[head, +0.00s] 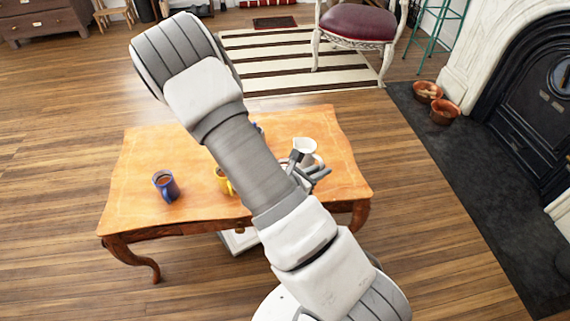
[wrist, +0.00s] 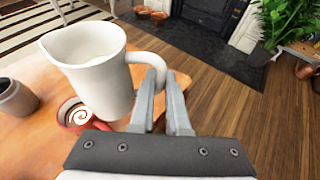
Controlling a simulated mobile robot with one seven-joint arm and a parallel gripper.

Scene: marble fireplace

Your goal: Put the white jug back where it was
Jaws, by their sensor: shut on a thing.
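The white jug (head: 304,146) is over the right part of the orange wooden table (head: 140,150) in the head view. In the wrist view the jug (wrist: 92,72) is large and close, upright or nearly so, with its spout to the left and its handle to the right. My gripper (wrist: 163,88) is shut on the jug's handle. In the head view my gripper (head: 310,172) is just in front of the jug. I cannot tell whether the jug's base touches the table.
A blue mug (head: 165,185) and a yellow mug (head: 221,181) stand on the table. A red cup (wrist: 76,115) with swirled coffee and a grey cup (wrist: 16,98) are near the jug. My arm hides the table's middle. A red-seated chair (head: 357,22) stands behind.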

